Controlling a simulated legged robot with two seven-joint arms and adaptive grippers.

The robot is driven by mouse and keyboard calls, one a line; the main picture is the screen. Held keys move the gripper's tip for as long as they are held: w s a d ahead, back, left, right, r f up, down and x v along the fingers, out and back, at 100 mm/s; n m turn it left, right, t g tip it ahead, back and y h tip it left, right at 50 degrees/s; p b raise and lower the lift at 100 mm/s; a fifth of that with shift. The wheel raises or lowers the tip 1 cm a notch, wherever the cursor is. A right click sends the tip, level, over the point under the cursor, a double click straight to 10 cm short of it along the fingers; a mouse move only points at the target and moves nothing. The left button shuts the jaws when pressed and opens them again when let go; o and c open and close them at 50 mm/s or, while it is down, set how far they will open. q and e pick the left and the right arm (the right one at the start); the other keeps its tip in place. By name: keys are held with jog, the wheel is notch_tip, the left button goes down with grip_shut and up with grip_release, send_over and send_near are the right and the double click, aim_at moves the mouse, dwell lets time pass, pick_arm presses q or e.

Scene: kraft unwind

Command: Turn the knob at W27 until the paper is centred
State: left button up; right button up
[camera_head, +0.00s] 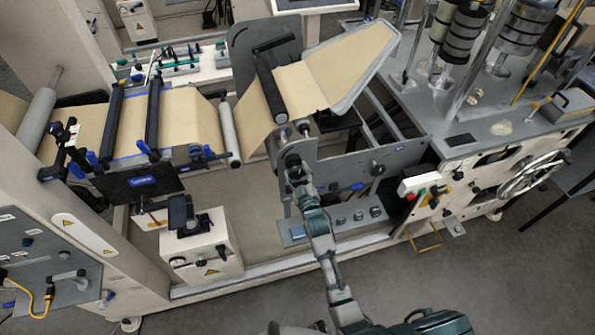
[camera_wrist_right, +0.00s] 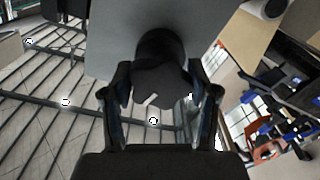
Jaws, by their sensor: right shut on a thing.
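The knob (camera_head: 293,161) is dark and round, on the grey side plate below the paper rollers. In the right wrist view the black knob (camera_wrist_right: 160,82) has a small white mark on its face and sits between my two fingers. My right gripper (camera_head: 297,176) is shut on the knob, and it also shows in the right wrist view (camera_wrist_right: 161,100). The brown paper (camera_head: 190,118) runs from the left over the rollers and up to the right. The W27 label is not readable. My left gripper is not in view.
A grey side plate (camera_head: 340,170) surrounds the knob. A white box (camera_head: 205,250) stands to the left on the lower frame. A handwheel (camera_head: 535,175) is at the right. Open floor (camera_head: 230,305) lies in front of the machine.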

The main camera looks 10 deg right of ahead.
jog(key=m, duration=0.2)
jog(key=shift+f+m+p, duration=0.2)
jog(key=shift+m+p, duration=0.2)
jog(key=m+p, duration=0.1)
jog(key=m, duration=0.3)
jog(key=shift+p, duration=0.35)
jog(key=m+p, duration=0.1)
jog(key=m, duration=0.4)
jog(key=shift+f+m, duration=0.1)
jog(key=shift+m, duration=1)
jog(key=o, duration=1.1)
jog(key=shift+o, duration=0.3)
